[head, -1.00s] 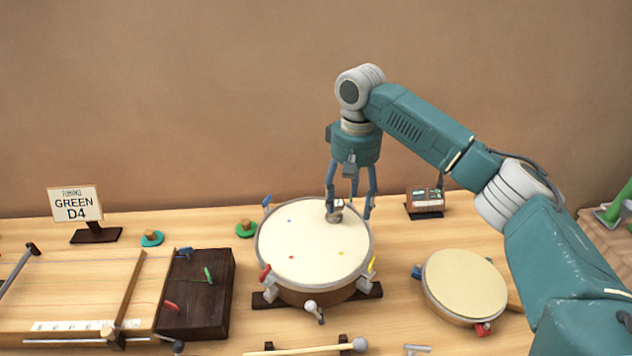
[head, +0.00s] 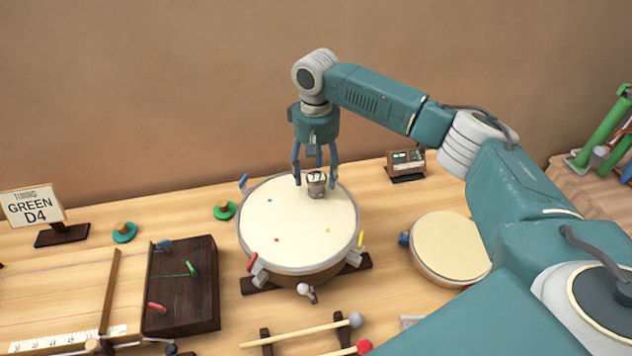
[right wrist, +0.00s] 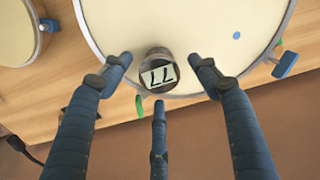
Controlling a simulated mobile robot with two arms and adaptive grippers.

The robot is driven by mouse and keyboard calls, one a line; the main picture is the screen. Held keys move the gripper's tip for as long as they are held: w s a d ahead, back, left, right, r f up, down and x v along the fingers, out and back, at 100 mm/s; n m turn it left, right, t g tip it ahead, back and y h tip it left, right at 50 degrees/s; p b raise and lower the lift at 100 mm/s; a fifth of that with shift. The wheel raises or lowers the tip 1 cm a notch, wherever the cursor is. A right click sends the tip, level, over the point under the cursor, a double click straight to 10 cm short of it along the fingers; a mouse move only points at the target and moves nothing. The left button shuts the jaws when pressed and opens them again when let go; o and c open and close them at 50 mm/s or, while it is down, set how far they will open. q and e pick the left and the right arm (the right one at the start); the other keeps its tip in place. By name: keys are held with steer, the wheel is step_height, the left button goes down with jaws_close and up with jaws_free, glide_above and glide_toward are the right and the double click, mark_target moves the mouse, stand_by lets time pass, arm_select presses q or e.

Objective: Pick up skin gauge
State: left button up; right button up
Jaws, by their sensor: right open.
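The skin gauge (head: 317,186) is a small grey cylinder with a pale display on top. It stands upright on the cream drum skin (head: 285,232), near the far right rim. In the right wrist view the gauge (right wrist: 158,72) shows its display with two dark characters. My right gripper (head: 315,180) points down over the gauge, open, with its fingers spread around it. In the right wrist view the right gripper (right wrist: 158,60) has one finger on each side of the gauge, with visible gaps, and a third finger below it. My left gripper is out of view.
A small drum (head: 450,246) stands right of the large one. A small display box (head: 406,163) is behind. A dark wooden block (head: 182,290) and a sign (head: 32,206) are at left. Mallets (head: 300,334) lie in front. Colored tuning pegs ring the drum.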

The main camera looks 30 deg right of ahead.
mark_target(316, 176)
steer(key=shift+f+p, duration=0.35)
steer(key=shift+f, duration=1.5)
steer(key=shift+r, duration=0.1)
jaws_close()
